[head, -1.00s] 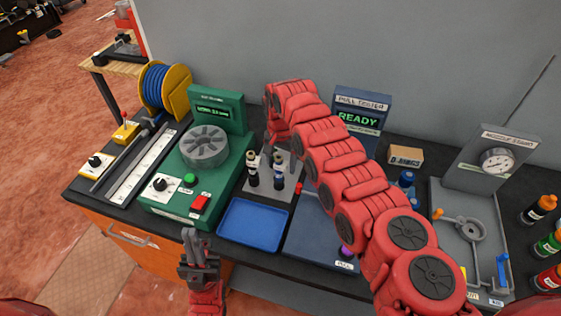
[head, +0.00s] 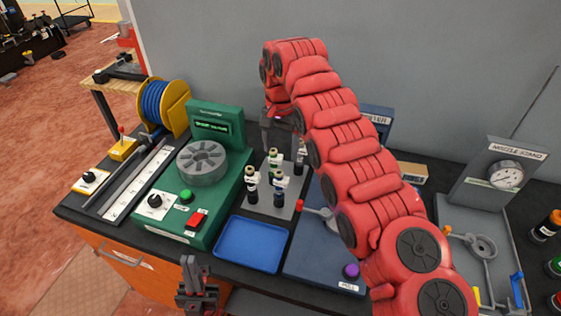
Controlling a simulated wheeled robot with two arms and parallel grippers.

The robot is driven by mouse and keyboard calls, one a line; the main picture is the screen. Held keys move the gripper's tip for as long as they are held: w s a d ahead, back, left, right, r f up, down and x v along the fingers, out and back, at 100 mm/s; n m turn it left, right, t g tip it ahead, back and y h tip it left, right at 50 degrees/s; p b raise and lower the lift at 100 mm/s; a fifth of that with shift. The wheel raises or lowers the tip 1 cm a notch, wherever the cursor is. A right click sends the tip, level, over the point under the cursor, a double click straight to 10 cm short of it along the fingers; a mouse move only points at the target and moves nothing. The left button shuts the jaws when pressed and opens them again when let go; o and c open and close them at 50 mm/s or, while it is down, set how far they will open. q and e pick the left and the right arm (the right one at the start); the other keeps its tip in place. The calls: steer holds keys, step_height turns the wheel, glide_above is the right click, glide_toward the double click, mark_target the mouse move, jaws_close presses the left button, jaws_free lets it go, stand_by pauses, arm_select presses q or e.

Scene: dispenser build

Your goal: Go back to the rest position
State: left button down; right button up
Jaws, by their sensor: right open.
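My right arm reaches in from the lower right across the bench. Its gripper (head: 281,128) points down, open and empty, above the back of the grey plate (head: 293,206), partly hidden by my own arm. Several small dark bottles (head: 252,191) stand upright on that plate, some with pale tops. My left gripper (head: 195,275) is low at the front edge of the bench, left of the blue tray (head: 250,244). It holds nothing that I can see, and its finger gap is unclear.
A green machine (head: 190,215) with a grey rotor stands left of the plate. A blue cable reel (head: 155,102) is behind it. The pull tester (head: 378,118) is mostly hidden behind my right arm.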

steer(key=shift+r, duration=0.35)
